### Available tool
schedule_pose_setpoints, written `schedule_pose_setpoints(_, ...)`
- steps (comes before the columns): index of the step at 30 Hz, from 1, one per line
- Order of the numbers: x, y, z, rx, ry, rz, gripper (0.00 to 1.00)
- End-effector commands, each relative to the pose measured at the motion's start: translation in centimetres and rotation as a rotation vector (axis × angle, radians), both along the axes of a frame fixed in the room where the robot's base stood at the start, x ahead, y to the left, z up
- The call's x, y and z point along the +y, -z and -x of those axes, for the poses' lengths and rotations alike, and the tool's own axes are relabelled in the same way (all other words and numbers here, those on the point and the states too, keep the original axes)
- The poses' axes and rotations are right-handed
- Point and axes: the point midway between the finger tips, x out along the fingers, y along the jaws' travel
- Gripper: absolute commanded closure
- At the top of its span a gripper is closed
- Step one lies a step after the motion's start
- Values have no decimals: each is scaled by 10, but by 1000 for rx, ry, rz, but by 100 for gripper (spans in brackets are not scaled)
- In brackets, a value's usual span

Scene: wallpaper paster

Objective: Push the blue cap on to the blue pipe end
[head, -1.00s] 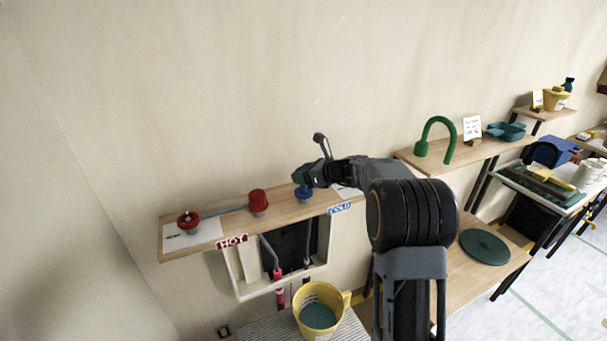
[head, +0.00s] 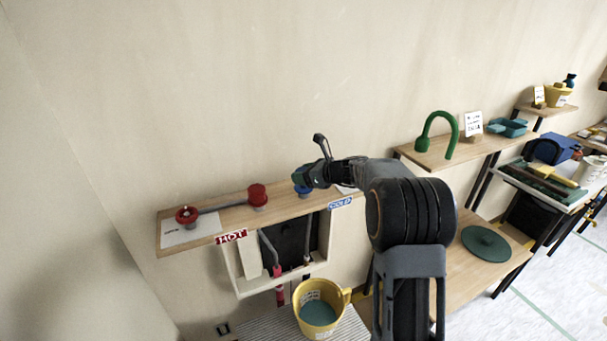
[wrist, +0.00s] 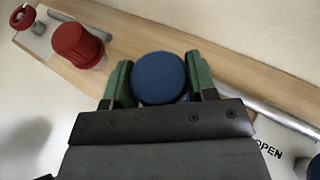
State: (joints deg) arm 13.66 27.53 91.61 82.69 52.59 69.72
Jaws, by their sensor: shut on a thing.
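The blue cap (wrist: 158,78) is round and shows from above in the wrist view, between the two green fingers of my gripper (wrist: 160,92). My gripper is shut on it. In the head view the blue cap (head: 302,190) shows just under my gripper (head: 304,178), over the wooden shelf near the COLD label. The blue pipe end is hidden under the cap and gripper. I cannot tell how far the cap is seated on it. A grey pipe (wrist: 262,112) runs right from behind my gripper along the shelf.
A red cap (head: 257,193) stands on the shelf (head: 228,219) left of my gripper, joined by a pipe to a red valve wheel (head: 187,214). An OPEN card (wrist: 268,150) lies right of my gripper. A yellow bucket (head: 318,313) stands below. The wall is close behind.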

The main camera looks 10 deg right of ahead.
Motion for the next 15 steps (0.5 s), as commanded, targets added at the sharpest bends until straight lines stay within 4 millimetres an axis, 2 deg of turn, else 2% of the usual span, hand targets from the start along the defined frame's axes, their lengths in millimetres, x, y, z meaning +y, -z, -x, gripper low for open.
schedule_pose_setpoints(15,0,14,0,1,0,-1,71)
